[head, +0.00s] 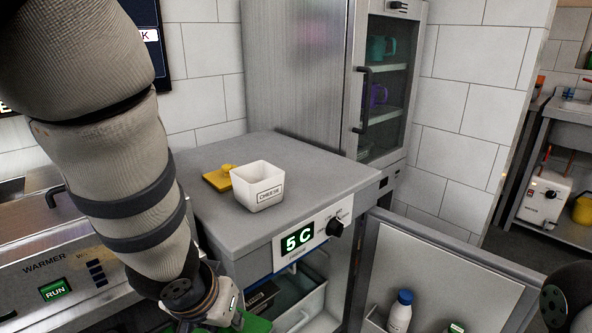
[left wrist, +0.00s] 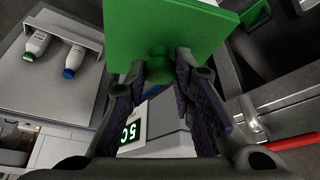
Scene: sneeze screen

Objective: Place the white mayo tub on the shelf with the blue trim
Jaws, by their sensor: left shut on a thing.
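My left gripper (left wrist: 160,68) is shut on the knob of a green lid (left wrist: 180,22). In the head view, the green lid (head: 257,325) shows at the bottom edge, in front of the open fridge. A white tub labelled CHEESE (head: 258,188) stands open on the counter. No tub with a mayo label can be made out. Pale containers (head: 303,309) sit inside the fridge below the counter, their labels unreadable. A narrow blue strip (head: 284,267) runs under the 5 C panel; I cannot tell whether it trims a shelf. My right gripper's fingers are not in view.
A yellow lid (head: 217,178) lies beside the cheese tub on the grey counter (head: 310,165). The fridge door (head: 440,268) stands open to the right, with bottles (head: 400,311) in its rack. A tall steel cabinet (head: 295,75) stands behind; a warmer (head: 60,265) is at left.

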